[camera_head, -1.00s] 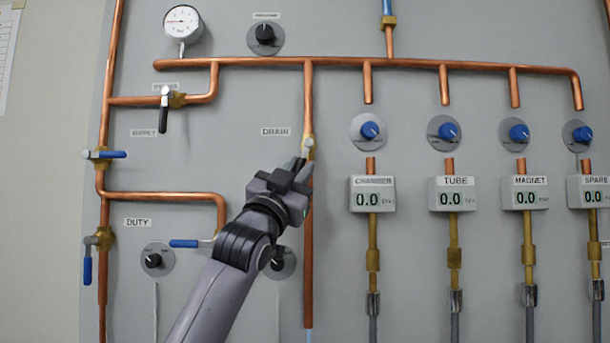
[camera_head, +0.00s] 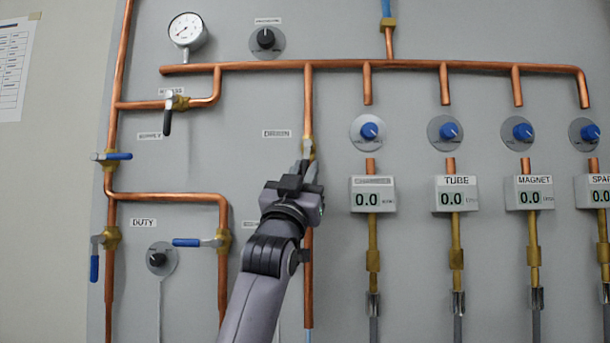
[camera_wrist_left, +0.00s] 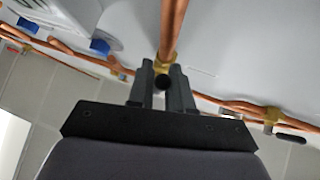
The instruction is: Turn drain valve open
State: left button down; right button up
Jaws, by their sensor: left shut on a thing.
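The drain valve (camera_head: 308,145) is a brass body on the vertical copper pipe, just right of the DRAIN label (camera_head: 277,133) in the head view. My left gripper (camera_head: 306,170) is at the valve from below, shut on its dark handle. Most of the handle is hidden by the fingers. My right gripper is not in view.
Blue knobs (camera_head: 369,131) and digital readouts (camera_head: 373,195) are to the right. A pressure gauge (camera_head: 187,30) is at upper left.

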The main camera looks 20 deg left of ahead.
pick_arm(q)
jog(key=shift+r, duration=0.1)
jog(key=c, duration=1.1)
grip_release()
jog(key=shift+h, duration=0.3)
jog(key=shift+s+f, duration=0.45)
jog(key=shift+f, duration=0.1)
jog(key=shift+b+v, duration=1)
jog(key=shift+v, duration=1.95)
jog(key=shift+r, duration=0.1)
